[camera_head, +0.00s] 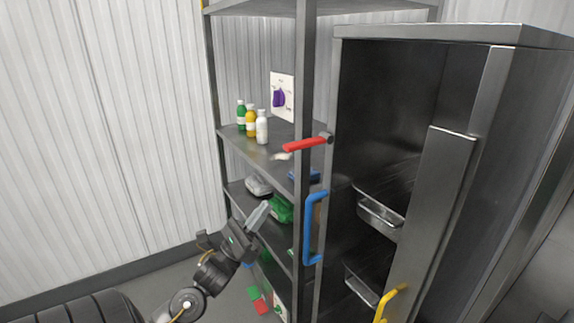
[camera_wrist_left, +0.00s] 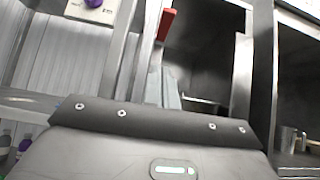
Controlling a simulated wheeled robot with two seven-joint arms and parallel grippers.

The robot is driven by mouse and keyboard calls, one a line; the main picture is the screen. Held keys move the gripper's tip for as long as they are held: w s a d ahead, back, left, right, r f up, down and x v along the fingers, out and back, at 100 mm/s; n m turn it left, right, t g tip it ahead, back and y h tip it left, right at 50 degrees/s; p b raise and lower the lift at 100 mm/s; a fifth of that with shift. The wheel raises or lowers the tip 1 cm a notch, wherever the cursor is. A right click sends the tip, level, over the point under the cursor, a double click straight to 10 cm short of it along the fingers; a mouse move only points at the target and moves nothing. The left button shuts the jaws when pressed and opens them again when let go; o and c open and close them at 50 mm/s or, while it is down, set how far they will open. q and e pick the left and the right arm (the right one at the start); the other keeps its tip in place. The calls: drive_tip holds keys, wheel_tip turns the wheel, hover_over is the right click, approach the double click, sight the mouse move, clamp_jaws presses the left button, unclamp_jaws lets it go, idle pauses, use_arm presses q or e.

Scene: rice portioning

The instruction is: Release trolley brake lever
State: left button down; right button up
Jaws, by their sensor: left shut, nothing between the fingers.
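The red lever (camera_head: 304,144) sticks out to the left from a dark pivot on the shelf-side post of the metal trolley (camera_head: 445,180). In the left wrist view the red lever (camera_wrist_left: 166,24) shows at the top, beyond my gripper. My left gripper (camera_head: 259,213) is shut and empty, below and to the left of the lever and apart from it. In the left wrist view its fingers (camera_wrist_left: 163,88) point up toward the lever's side. My right gripper is not in view.
A blue handle (camera_head: 313,228) is on the post below the lever; a yellow handle (camera_head: 386,304) is lower right. Metal pans (camera_head: 380,213) sit in the trolley. Left of the shelves is clear.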

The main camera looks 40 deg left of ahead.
use_arm(q)
drive_tip(key=shift+r, duration=0.15)
drive_tip(key=p, duration=0.4)
approach(307, 143)
drive_tip(key=w+f, duration=0.1)
drive_tip(key=w, duration=0.1)
drive_tip(key=r+p, duration=0.2)
drive_tip(key=w+r+p, duration=0.1)
drive_tip(key=r, duration=0.1)
drive_tip(key=shift+a, duration=0.3)
